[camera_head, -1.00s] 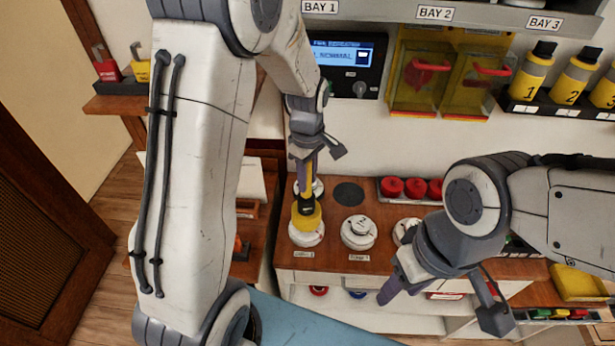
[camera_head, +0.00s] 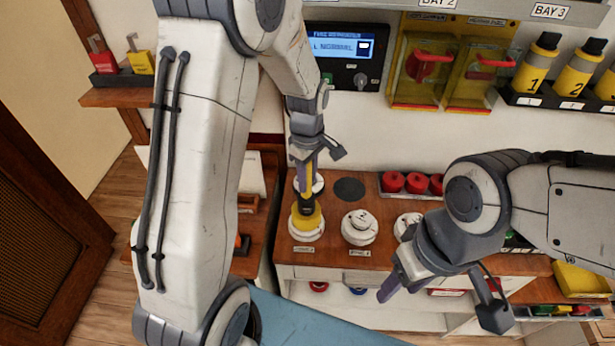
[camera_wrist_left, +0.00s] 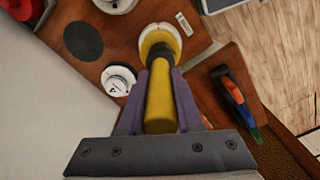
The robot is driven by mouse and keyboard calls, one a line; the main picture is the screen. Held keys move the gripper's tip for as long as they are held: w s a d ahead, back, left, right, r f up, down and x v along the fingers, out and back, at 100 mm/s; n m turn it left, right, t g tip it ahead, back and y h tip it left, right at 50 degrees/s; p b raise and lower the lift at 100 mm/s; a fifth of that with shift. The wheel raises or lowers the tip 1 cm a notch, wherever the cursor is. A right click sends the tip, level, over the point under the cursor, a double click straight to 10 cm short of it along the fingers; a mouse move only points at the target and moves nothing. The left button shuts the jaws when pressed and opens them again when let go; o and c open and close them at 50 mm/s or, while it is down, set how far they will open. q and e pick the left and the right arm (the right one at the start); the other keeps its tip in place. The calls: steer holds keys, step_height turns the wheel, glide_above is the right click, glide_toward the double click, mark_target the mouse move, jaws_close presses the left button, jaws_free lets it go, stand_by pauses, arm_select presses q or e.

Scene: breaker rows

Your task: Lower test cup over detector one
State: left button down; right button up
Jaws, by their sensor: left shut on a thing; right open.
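The yellow test cup (camera_head: 307,218) with a black collar sits at the lower end of a yellow handle, upright, over a white round detector (camera_head: 306,236) at the left of the wooden counter. The white rim shows below and around the cup; I cannot tell whether they touch. My left gripper (camera_head: 307,172) is shut on the cup's handle. The left wrist view shows the handle between the fingers and the cup (camera_wrist_left: 158,42) over the white disc. A small label lies by this detector, too small to read. My right gripper (camera_head: 442,300) is open and empty before the counter's right part.
Another white detector (camera_head: 359,227) stands right of the cup, and a third (camera_head: 407,224) is partly hidden by my right arm. A smaller white unit (camera_wrist_left: 118,79) and a dark disc (camera_head: 349,189) lie behind. Red caps (camera_head: 404,182) stand in a tray at the back.

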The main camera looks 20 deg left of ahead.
arm_select(q)
steer(key=shift+f, duration=0.15)
steer(key=c, duration=0.5)
jaws_free()
step_height(320, 180, up, 11)
steer(key=shift+f+b, duration=0.2)
steer(key=shift+b, duration=0.7)
